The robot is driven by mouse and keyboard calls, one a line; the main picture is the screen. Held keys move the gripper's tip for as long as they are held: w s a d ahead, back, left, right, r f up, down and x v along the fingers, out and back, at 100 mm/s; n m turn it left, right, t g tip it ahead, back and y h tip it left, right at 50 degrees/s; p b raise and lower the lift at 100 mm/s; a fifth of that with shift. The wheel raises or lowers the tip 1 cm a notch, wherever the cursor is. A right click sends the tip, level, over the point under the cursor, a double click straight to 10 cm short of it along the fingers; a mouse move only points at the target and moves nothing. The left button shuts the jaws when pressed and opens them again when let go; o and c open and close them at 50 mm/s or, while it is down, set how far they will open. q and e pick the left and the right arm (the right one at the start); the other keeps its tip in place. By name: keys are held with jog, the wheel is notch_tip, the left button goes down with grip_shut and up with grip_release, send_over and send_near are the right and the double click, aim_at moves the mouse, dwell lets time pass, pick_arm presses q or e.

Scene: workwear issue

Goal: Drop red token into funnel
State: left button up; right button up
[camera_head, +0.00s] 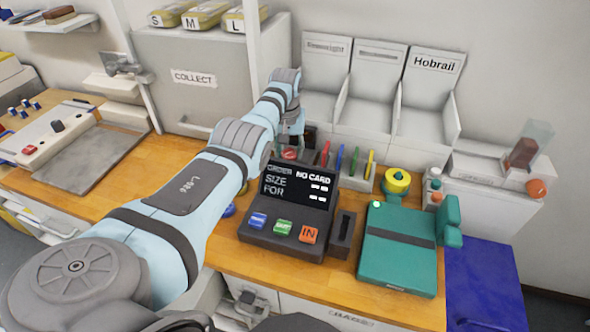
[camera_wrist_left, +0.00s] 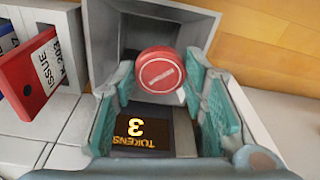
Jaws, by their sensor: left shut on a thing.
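The red token (camera_wrist_left: 160,72), a round disc with a pale bar on its face, is held between the teal-padded fingers of my left gripper (camera_wrist_left: 158,80) in the left wrist view. It also shows as a small red spot in the head view (camera_head: 290,154). A grey square-mouthed funnel (camera_wrist_left: 103,35) lies behind the token in the wrist view, its dark inside partly hidden by the token. The gap between token and funnel cannot be judged. A display reading TOKENS 3 (camera_wrist_left: 142,130) shows between the fingers. My right gripper is not in view.
A dark card terminal (camera_head: 290,205) with coloured buttons and a teal device (camera_head: 400,245) stand in front on the wooden counter. Coloured upright cards (camera_head: 340,160) stand just right of my gripper. Grey bins (camera_head: 420,110) line the back. A red ISSUE card (camera_wrist_left: 38,75) is close by.

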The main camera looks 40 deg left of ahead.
pick_arm(q)
jog(key=shift+w, duration=0.15)
jog(key=o, duration=1.1)
jog(key=shift+r, duration=0.1)
jog(key=shift+s+r, duration=0.15)
jog(key=shift+s, duration=0.25)
jog(key=shift+w, duration=0.1)
jog(key=shift+w+r, duration=0.1)
jog(key=shift+r, duration=0.3)
jog(key=r, duration=0.3)
jog(key=s+r, duration=0.1)
jog(key=r, duration=0.7)
jog(key=shift+s+d, duration=0.3)
